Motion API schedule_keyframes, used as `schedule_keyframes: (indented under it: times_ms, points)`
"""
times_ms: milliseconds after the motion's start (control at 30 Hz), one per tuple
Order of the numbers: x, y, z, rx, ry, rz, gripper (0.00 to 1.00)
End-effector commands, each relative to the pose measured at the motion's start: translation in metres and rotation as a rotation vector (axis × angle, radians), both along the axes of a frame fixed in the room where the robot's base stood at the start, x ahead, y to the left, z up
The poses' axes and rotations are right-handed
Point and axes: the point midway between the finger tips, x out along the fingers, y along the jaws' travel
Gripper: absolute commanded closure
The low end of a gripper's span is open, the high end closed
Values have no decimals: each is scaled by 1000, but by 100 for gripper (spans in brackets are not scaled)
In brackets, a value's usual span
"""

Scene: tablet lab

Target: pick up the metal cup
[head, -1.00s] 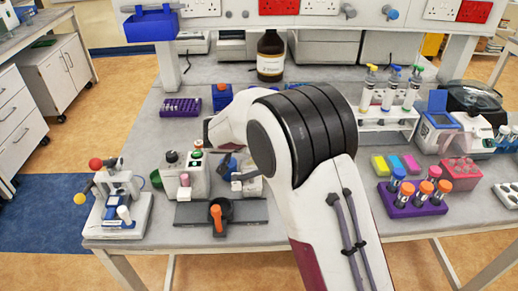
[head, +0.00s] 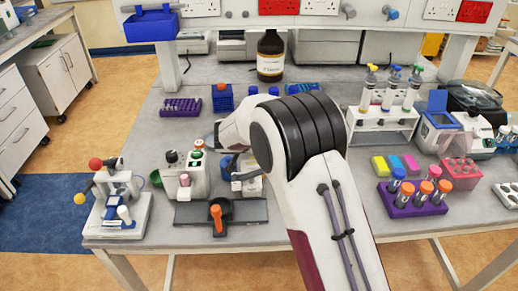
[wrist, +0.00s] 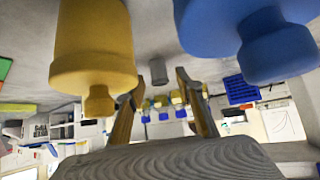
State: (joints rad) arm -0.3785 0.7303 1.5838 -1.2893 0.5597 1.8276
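In the wrist view, which looks upside down, a small grey cylinder (wrist: 158,72) on the grey bench surface shows between my two fingers and may be the metal cup. It looks apart from the fingers, and I cannot tell its distance. My gripper (wrist: 161,88) is open, with a clear gap between the fingers. In the head view, my arm hides the gripper, and I cannot make out the cup there.
In the wrist view, a large yellow-capped thing (wrist: 92,45) and a large blue thing (wrist: 245,30) are close to the camera. In the head view, a brown bottle (head: 270,55), a white bottle rack (head: 382,122) and a purple tube rack (head: 410,205) stand on the bench.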

Motion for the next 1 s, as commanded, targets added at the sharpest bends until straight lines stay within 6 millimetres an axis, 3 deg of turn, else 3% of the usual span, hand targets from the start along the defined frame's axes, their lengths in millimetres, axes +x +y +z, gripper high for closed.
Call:
schedule_keyframes:
  times_ms: [200, 733, 767, 867, 1000]
  points:
    - [10, -4, -10, 0, 0, 0, 64]
    - [11, -4, -10, 0, 0, 0, 64]
    - [11, -4, -10, 0, 0, 0, 67]
    - [11, -4, -10, 0, 0, 0, 90]
    - [11, -4, -10, 0, 0, 0, 93]
